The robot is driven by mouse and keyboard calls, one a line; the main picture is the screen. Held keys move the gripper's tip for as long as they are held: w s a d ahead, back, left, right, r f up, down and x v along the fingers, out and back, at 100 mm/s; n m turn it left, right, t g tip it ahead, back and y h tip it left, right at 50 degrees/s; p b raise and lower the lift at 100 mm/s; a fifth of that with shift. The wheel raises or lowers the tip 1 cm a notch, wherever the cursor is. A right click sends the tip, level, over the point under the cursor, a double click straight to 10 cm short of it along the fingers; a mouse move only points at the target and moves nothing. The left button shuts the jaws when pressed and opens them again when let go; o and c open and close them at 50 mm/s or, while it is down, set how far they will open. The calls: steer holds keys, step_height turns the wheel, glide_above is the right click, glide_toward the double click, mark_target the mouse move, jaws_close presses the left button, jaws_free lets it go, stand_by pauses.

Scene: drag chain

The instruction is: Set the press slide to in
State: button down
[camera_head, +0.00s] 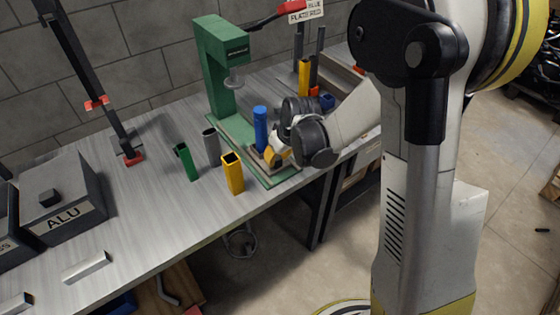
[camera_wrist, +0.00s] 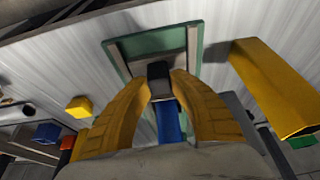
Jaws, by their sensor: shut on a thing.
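The green press (camera_head: 220,70) stands at the back of the bench, its ram above its green base (camera_head: 279,180). The press slide (camera_head: 258,163) is a low brownish plate on the front part of that base, partly hidden by my gripper. A blue tube (camera_head: 261,130) stands upright at the slide; its lower end is hidden. My gripper (camera_head: 272,156) is low at the slide's right side. In the wrist view, my yellow fingers (camera_wrist: 160,85) are closed on a dark block (camera_wrist: 159,69), which looks like the slide's handle. The blue tube (camera_wrist: 168,122) shows between the fingers.
Yellow (camera_head: 233,175), green (camera_head: 187,163) and grey (camera_head: 212,147) tubes stand left of the base, the yellow one close to it. A dark ALU box (camera_head: 62,195) is farther left. More coloured parts (camera_head: 304,77) stand at the back right. The bench between box and tubes is mostly clear.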

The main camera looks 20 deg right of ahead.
mark_target(258, 108)
steer(key=w+a, duration=0.1)
steer(key=w, duration=0.3)
steer(key=w+a, duration=0.2)
steer(key=w, duration=0.3)
steer(key=w+a, duration=0.1)
steer(key=w, duration=0.3)
steer(key=shift+w+a, duration=0.25)
steer(key=shift+w, duration=0.2)
steer(key=c, duration=1.1)
jaws_free()
steer(key=shift+w, duration=0.1)
steer(key=shift+c, duration=0.2)
steer(key=v, duration=1.2)
